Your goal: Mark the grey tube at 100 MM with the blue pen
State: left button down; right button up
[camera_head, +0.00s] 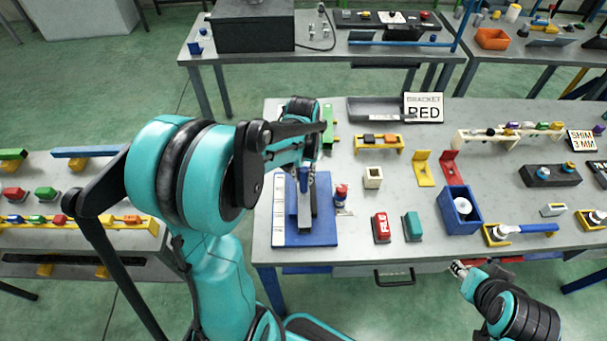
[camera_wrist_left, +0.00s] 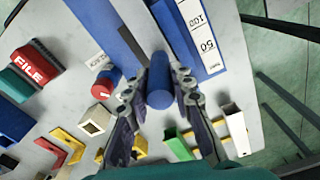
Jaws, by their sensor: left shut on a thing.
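The blue pen (camera_head: 304,180) is upright in my left gripper (camera_head: 304,168), above the grey tube (camera_head: 305,211). The grey tube lies lengthwise on a blue board (camera_head: 322,228) with a white ruler strip (camera_head: 279,205) along its left side. In the left wrist view the fingers are shut around the pen (camera_wrist_left: 159,82), whose round end faces the camera. The ruler strip (camera_wrist_left: 204,35) there shows 50 and 100. The pen tip is hidden, so I cannot tell if it touches the tube. My right gripper (camera_head: 459,268) is off the table's front edge at lower right; its opening is unclear.
A red-and-blue small item (camera_head: 341,194) stands just right of the board. A cream holder (camera_head: 373,177), red FILE block (camera_head: 381,227), teal block (camera_head: 412,226) and blue bin (camera_head: 459,209) stand farther right. A green part (camera_head: 328,130) lies behind the board.

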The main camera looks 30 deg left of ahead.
dwell(0.4)
pick_arm(q)
jog(key=shift+r+p, duration=3.05)
jog(key=shift+r, duration=1)
jog(key=shift+f, duration=0.15)
